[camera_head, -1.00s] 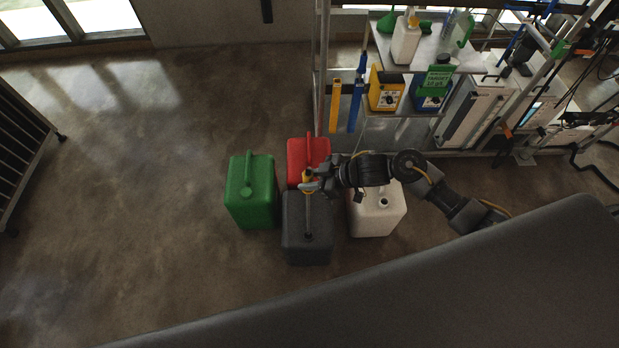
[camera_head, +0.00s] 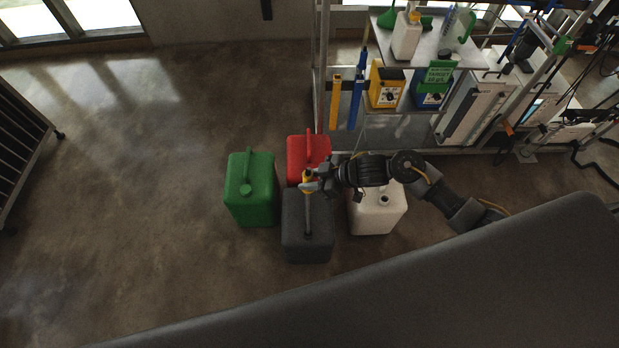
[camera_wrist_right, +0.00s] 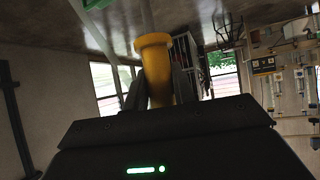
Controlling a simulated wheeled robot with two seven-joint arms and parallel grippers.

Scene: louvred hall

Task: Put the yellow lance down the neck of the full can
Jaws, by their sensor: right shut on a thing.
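My right gripper (camera_head: 310,185) is shut on the yellow lance (camera_head: 307,175). It holds the lance over the dark grey can (camera_head: 318,246). The lance's yellow head also shows between the fingers in the right wrist view (camera_wrist_right: 155,68). A thin grey tube runs from the head toward the neck (camera_head: 307,234) of the grey can. I cannot tell whether the tube's tip is inside the neck or just above it. A green can (camera_head: 250,205), a red can (camera_head: 306,148) and a white can (camera_head: 372,220) stand around the grey one. My left gripper is not in view.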

